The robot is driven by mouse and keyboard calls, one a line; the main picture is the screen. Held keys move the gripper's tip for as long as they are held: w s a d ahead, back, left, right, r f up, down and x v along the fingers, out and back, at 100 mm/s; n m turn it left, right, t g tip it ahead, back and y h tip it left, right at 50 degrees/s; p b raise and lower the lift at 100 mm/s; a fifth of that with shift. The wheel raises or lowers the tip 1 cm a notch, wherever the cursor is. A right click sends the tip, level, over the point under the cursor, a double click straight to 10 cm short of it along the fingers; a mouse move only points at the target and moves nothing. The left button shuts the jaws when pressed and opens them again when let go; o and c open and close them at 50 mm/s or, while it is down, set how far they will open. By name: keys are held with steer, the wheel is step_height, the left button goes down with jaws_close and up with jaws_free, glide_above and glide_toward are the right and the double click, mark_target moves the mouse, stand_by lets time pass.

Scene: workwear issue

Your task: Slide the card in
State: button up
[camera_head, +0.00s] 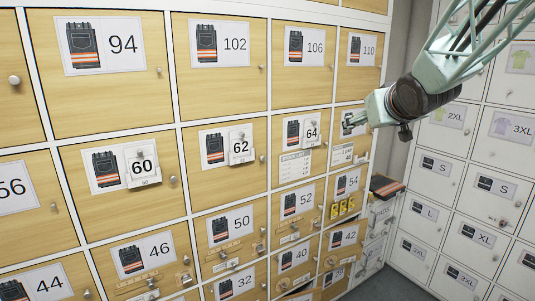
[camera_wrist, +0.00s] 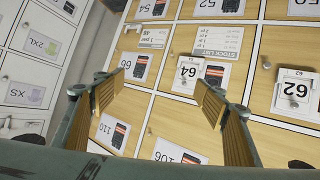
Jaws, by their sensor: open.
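My gripper (camera_head: 352,122) is open and empty in front of the wooden locker doors, near the door in the right column. In the wrist view its two fingers (camera_wrist: 155,90) are spread wide, with nothing between them. That view appears turned over. Raised white number cards hang on the doors: card 60 (camera_head: 143,167), card 62 (camera_head: 240,145) and card 64 (camera_head: 310,132). In the wrist view, card 64 (camera_wrist: 187,73) is just beyond the right finger and card 62 (camera_wrist: 296,92) is farther right. The 66 label (camera_wrist: 134,66) lies beyond the fingers, beside a trousers picture. Which card is meant cannot be told.
A stock list (camera_head: 295,166) hangs below card 64. Yellow tags (camera_head: 342,208) hang lower down. A folded dark garment (camera_head: 384,187) lies on a stack near the corner. White lockers (camera_head: 470,190) stand at the right. Small knobs stick out from the doors.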

steer(key=s+a+f+g+b, duration=0.1)
steer(key=s+a+f+g, duration=0.2)
steer(key=s, duration=1.5)
steer(key=s+a+f+m+g+b, duration=0.1)
steer(key=s+a+f+g, duration=0.2)
steer(key=s, duration=1.6)
steer(key=s+a+f+g+b, duration=0.1)
steer(key=s+a+f+g, duration=0.2)
steer(key=s+f, duration=0.6)
steer(key=s+a, duration=0.1)
steer(key=s, duration=0.9)
steer(key=shift+s+m+y, duration=0.25)
steer(key=shift+m+y, duration=0.05)
